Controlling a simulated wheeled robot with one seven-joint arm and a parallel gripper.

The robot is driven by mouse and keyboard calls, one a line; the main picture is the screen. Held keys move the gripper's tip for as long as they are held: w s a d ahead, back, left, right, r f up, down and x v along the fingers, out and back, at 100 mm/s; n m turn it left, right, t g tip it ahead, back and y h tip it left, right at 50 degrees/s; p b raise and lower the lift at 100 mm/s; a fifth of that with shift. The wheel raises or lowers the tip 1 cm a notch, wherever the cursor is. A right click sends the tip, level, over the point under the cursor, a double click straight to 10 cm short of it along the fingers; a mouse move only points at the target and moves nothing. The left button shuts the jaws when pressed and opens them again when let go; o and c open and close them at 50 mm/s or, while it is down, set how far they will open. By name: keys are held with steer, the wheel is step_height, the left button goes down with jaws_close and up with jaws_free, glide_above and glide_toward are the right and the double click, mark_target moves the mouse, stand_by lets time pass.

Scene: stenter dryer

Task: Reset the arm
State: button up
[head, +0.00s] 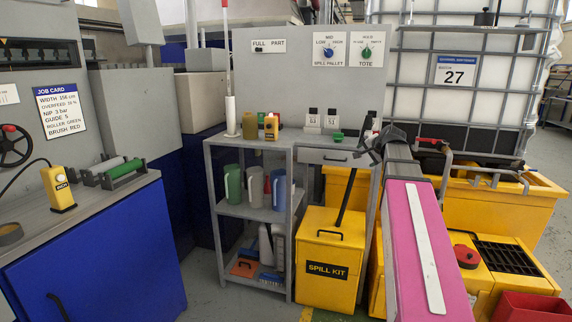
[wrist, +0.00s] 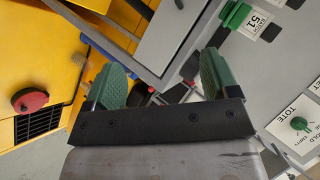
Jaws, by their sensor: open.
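My gripper (head: 368,140) shows in the head view at the far end of my outstretched arm, in front of the grey panel and beside the right side of the shelf unit. The wrist view shows my gripper (wrist: 161,75) with its two green finger pads spread wide apart and nothing between them. Below the pads is a black crossbar. My pink arm link with a white strip runs from the lower right up toward the grey wrist.
A grey shelf unit (head: 247,214) with jugs and a drawer (head: 326,157) stands close to my gripper. Below is a yellow spill kit bin (head: 327,271). A caged white tote (head: 400,70) and yellow bunds (head: 540,195) lie behind my arm. Floor (head: 215,290) shows between the blue cabinet and shelf.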

steer(key=s+a+f+n+g+h, duration=0.1)
steer(key=s+a+f+n+g, duration=0.2)
steer(key=s+f, duration=0.5)
steer(key=s+a+f+n+g, duration=0.3)
steer(key=s+a+f, duration=0.3)
steer(key=f, duration=1.2)
steer(key=s+a+f+n+g+h, duration=0.1)
steer(key=s+a+f+n+g, duration=0.3)
steer(key=s+f, duration=0.7)
step_height(320, 180, down, 2)
steer(key=shift+s+a+f+h, duration=0.2)
steer(key=shift+s+h, duration=0.1)
steer(key=shift+s, duration=0.1)
